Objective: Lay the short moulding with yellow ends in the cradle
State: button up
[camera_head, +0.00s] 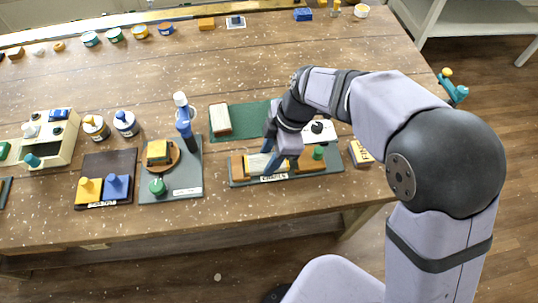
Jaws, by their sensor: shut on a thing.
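My gripper (280,163) points down over a grey board with a label at its front edge (275,178), at the middle right of the table. The board carries wooden blocks, which look like the cradle (238,166). A pale bar (258,163) lies between the blocks, at the jaws, and appears to be the short moulding. My gripper is shut on it. Its yellow ends cannot be told clearly, since the fingers and the wooden blocks cover or blend with them. I cannot tell whether the bar rests on the cradle or is held just above it.
A green knob (318,153) stands at the board's right end. A small box (361,153) stands right, near the table edge.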

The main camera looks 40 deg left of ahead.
jog(key=shift+f, duration=0.1)
jog(key=o, duration=1.1)
jog(key=shift+o, duration=0.2)
jog(key=shift+b+v, duration=1.15)
jog(key=shift+v, duration=2.6)
jog(key=shift+f, duration=0.1)
